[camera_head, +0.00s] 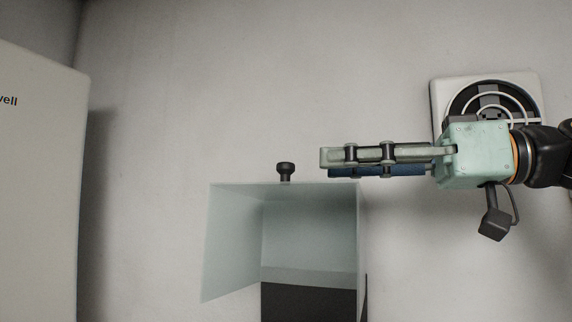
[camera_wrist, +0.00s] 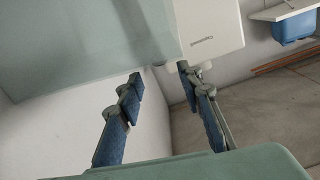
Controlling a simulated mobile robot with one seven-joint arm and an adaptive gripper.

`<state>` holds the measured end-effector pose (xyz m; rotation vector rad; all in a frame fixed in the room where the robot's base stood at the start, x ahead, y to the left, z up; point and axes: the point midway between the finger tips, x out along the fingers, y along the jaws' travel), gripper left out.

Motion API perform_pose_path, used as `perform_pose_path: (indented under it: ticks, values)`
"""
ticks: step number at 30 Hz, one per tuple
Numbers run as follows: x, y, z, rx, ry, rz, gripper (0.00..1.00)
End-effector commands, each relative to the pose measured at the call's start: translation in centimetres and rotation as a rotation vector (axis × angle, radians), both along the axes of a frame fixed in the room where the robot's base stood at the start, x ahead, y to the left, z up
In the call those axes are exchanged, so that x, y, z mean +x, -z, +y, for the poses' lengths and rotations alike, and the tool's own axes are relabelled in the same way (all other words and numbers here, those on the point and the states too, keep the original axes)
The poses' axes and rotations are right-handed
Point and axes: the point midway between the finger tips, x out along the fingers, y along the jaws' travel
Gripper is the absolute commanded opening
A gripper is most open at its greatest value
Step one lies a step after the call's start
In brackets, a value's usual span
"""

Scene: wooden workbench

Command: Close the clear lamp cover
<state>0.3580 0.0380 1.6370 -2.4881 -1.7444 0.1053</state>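The clear lamp cover (camera_head: 232,242) shows low in the middle of the head view as a pale, see-through box shape, with a side panel slanting out to the left. A dark base (camera_head: 308,302) shows under it, cut off by the bottom edge. My gripper (camera_head: 324,160) reaches in from the right, with its fingertips close to the cover's upper right edge; contact cannot be told. In the wrist view my gripper (camera_wrist: 160,76) has its two blue-padded fingers apart with nothing between them. A pale translucent surface (camera_wrist: 75,45), apparently the cover, fills the upper left there.
A dark knob (camera_head: 286,171) stands just above the cover's top edge. A large white cabinet (camera_head: 40,190) stands at the left. A round black fixture on a white plate (camera_head: 437,90) is on the wall behind my arm. The wrist view shows a blue bin (camera_wrist: 296,27).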

Motion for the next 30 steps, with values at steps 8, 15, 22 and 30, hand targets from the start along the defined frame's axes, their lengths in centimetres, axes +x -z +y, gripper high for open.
perform_pose_path:
  ticks: [8,15,22,30]
  values:
    - [1.8,-0.1,5.1,-0.003,-0.002,0.001,0.34]
    - [2.7,-0.1,7.4,0.0,-0.001,0.0,0.34]
    - [2.8,0.0,7.7,0.0,0.0,0.0,0.34]
    - [2.8,0.0,7.7,0.0,0.0,0.0,0.15]
